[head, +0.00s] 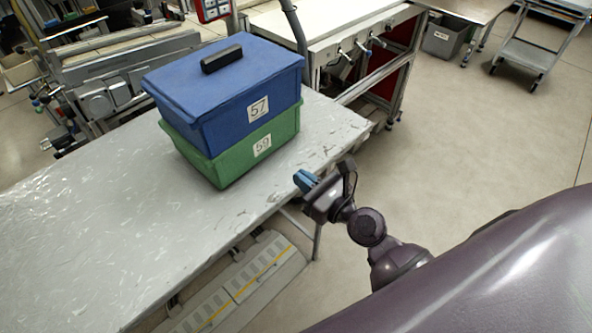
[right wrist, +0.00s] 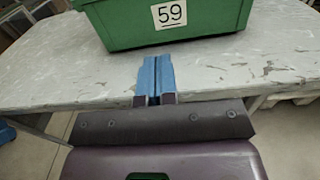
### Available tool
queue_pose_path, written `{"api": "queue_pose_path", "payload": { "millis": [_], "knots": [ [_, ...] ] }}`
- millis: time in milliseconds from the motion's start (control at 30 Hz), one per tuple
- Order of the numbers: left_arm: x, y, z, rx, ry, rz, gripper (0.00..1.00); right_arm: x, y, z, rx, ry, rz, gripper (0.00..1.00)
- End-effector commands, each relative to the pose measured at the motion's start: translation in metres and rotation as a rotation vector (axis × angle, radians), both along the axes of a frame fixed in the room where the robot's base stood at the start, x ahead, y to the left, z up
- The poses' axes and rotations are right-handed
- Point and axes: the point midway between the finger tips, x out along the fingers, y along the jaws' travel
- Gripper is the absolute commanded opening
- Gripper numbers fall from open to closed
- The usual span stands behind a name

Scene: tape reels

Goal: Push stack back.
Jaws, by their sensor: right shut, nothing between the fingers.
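The stack is a blue lidded box marked 57 (head: 225,90) sitting on a green box marked 59 (head: 230,158). A black handle (head: 222,59) lies on top of the blue lid. The stack stands on a grey worn table (head: 90,225), close to its front edge. My right gripper (head: 302,180) is shut and empty at the table's front edge, a little apart from the green box. In the right wrist view its blue fingers (right wrist: 155,75) are together and point at the green box (right wrist: 175,22), below the 59 label. My left gripper is not in view.
The table behind and left of the stack is bare. A machine (head: 110,90) stands beyond the table's far side. A workbench (head: 350,40) is behind at the right. A shelf unit (head: 235,285) sits under the table.

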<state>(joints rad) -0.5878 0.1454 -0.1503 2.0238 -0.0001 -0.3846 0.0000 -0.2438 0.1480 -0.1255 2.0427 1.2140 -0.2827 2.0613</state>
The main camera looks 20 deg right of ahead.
Motion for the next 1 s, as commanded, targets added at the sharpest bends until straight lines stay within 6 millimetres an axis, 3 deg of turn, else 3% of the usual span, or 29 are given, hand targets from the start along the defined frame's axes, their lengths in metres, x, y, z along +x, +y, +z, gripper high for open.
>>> {"api": "queue_pose_path", "payload": {
  "millis": [600, 1000],
  "knots": [
    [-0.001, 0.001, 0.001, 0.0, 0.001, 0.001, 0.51, 0.096, 0.037, 0.001, -0.002, -0.002, 0.001, 0.0],
    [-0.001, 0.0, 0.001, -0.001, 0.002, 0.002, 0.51, 0.114, 0.043, 0.0, -0.002, -0.001, 0.0, 0.0]
  ]
}}
